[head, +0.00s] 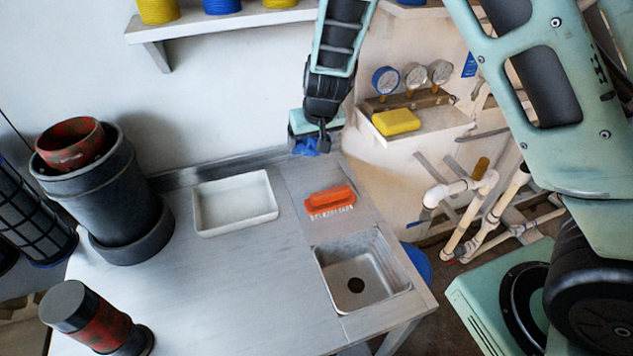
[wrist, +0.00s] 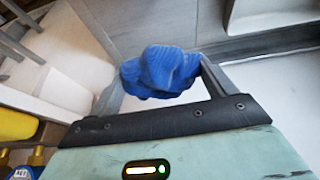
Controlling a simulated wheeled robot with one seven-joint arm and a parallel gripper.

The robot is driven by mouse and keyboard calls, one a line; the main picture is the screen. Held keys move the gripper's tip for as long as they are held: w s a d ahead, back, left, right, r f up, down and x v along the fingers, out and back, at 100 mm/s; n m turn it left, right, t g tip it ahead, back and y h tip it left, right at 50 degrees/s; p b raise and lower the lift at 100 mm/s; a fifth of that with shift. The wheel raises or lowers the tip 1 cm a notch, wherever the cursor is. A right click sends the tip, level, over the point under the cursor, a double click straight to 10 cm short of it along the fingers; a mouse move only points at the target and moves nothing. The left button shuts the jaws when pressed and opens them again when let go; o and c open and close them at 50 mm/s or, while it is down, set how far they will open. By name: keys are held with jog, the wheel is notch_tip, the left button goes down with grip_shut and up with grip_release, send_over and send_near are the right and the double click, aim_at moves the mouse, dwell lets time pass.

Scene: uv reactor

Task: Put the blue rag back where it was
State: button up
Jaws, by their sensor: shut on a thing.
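The blue rag (wrist: 160,73) is a crumpled cloth held between the two fingers of my gripper (wrist: 158,80) in the wrist view. In the head view the rag (head: 306,146) shows as a small blue patch under my gripper (head: 323,145), at the back edge of the metal counter (head: 190,275), near the wall. My gripper is shut on the rag. From these views I cannot tell whether the rag touches the counter or hangs above it.
A white tray (head: 235,228) and an orange brush (head: 329,200) lie on the counter. A sink (head: 385,275) is at its right front. Dark buckets (head: 118,215) stand at left. A ledge with a yellow sponge (head: 396,122) and gauges (head: 414,77) is at right. The counter's middle is clear.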

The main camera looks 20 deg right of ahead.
send_over(313, 175)
jog(key=s, duration=0.2)
jog(key=f, duration=0.3)
jog(key=f+b, duration=0.1)
jog(key=f, duration=0.1)
jog(key=shift+w+d+f, duration=0.1)
jog(key=shift+w+f, duration=0.1)
jog(key=shift+w, duration=0.05)
jog(key=shift+f, duration=2.25)
jog(key=shift+f+b, duration=0.1)
jog(key=shift+b, duration=0.2)
jog(key=o, duration=0.9)
jog(key=shift+c, duration=0.2)
